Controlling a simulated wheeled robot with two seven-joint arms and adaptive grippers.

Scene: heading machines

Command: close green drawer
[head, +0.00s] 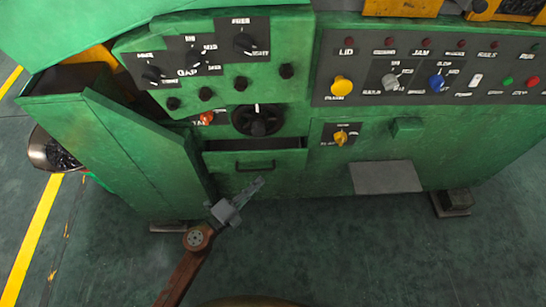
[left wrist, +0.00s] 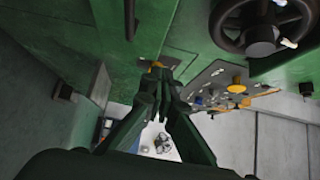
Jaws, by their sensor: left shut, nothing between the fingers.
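The green drawer (head: 285,170) is in the machine's front, below the black handwheel (head: 257,119). A dark gap shows above its front panel, so it stands partly open. My left gripper (head: 260,182) is shut and empty, just in front of the panel and below the handle. I cannot tell whether it touches the panel. In the left wrist view the closed fingers (left wrist: 160,80) point towards green metal, with a dark bar at the top edge. My right gripper is out of view.
A panel with a yellow knob (head: 342,86) and other controls is to the upper right. A green box-like guard (head: 110,150) juts out left of the drawer. A grey plate (head: 385,177) sticks out at right. The floor (head: 340,250) in front is clear.

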